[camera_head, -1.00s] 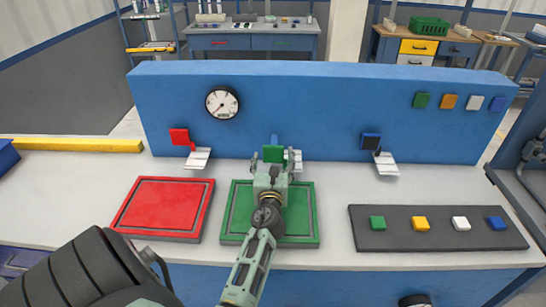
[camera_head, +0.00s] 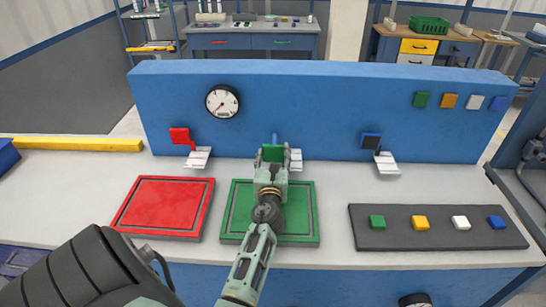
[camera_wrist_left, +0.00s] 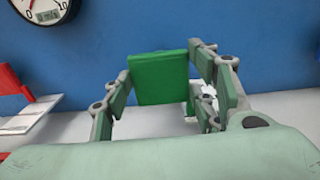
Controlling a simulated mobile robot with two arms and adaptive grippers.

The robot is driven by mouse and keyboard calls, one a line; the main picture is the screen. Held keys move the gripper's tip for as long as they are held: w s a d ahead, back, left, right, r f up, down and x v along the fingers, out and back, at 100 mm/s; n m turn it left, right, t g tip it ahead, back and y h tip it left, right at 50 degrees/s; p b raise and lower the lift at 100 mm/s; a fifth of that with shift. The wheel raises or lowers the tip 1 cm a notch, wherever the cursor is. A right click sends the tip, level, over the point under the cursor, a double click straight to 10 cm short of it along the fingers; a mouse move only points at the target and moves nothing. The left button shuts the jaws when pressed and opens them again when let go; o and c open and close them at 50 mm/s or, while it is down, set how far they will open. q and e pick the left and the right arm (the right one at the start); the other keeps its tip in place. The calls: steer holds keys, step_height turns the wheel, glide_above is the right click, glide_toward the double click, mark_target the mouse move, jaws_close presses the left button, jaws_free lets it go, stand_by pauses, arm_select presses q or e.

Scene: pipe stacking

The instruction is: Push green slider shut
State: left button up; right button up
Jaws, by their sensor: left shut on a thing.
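The green slider (camera_head: 273,149) is a small green plate on the front of the blue wall, above the green mat (camera_head: 311,238). In the left wrist view the green slider (camera_wrist_left: 160,84) stands upright between the fingers. My left gripper (camera_head: 273,157) reaches in over the green mat and is shut on the slider, with a finger on either side of it. The left gripper (camera_wrist_left: 163,72) also shows in the wrist view. A white shelf piece (camera_head: 296,154) beside the slider is partly hidden by the gripper. My right gripper is not in view.
A red mat (camera_head: 165,205) lies left; a dark tray (camera_head: 380,238) with coloured blocks lies right.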

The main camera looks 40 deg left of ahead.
mark_target(274, 140)
arm_select(q)
steer(key=c, duration=0.3)
steer(key=b+x, duration=0.1)
steer(key=x, duration=0.7)
steer(key=shift+w+a+f+b, duration=0.1)
steer(key=shift+b, duration=0.2)
steer(key=shift+r, duration=0.3)
steer(key=o, duration=1.7)
steer(key=shift+w+a+f, duration=0.1)
steer(key=shift+w+f, duration=0.05)
